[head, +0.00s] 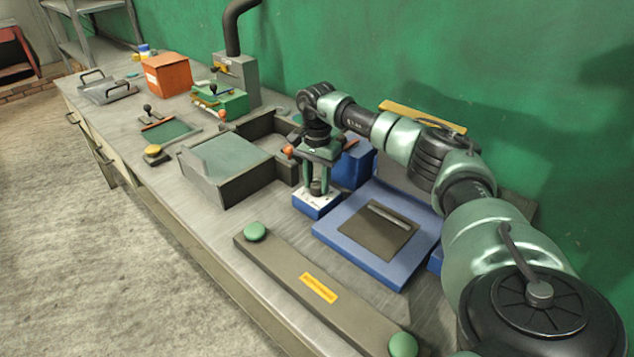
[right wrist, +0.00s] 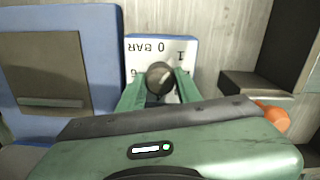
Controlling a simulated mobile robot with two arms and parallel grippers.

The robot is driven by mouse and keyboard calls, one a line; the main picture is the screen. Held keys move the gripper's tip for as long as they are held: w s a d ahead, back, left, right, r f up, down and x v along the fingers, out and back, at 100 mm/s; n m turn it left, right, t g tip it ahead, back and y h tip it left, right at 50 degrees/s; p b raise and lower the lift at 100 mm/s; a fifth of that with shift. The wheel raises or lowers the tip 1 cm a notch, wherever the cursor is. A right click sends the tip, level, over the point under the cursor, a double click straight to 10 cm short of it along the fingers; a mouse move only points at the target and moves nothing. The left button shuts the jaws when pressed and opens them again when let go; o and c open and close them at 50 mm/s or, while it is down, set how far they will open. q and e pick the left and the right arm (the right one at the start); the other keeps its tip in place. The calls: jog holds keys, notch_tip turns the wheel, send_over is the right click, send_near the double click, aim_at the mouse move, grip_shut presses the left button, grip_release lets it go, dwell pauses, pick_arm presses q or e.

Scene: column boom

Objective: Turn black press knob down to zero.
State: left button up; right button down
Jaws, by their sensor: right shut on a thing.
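The black press knob (head: 316,187) sits on top of a small blue box with a white dial face (head: 308,200). My right gripper (head: 317,184) reaches down over the box from above, its two green fingers on either side of the knob. In the right wrist view the knob (right wrist: 159,78) is between the fingertips of my right gripper (right wrist: 160,85), which is shut on it. The dial face there (right wrist: 143,54) reads "0 BAR" and "1", with another mark partly hidden at the left. I cannot make out a pointer on the knob. My left gripper is not in view.
A blue press base with a dark plate (head: 378,232) stands right of the dial box. A grey bar with green buttons (head: 255,231) lies in front. The green wall is behind.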

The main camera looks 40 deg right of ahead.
aim_at(317, 183)
jog(key=n, duration=0.6)
jog(key=shift+r, duration=0.1)
jog(key=shift+n, duration=0.4)
jog(key=c, duration=1)
grip_release()
jog(key=shift+o, duration=0.2)
notch_tip(317, 183, up, 8)
jog(key=shift+f+b, duration=0.1)
jog(key=shift+b, duration=0.7)
jog(key=shift+f, duration=0.1)
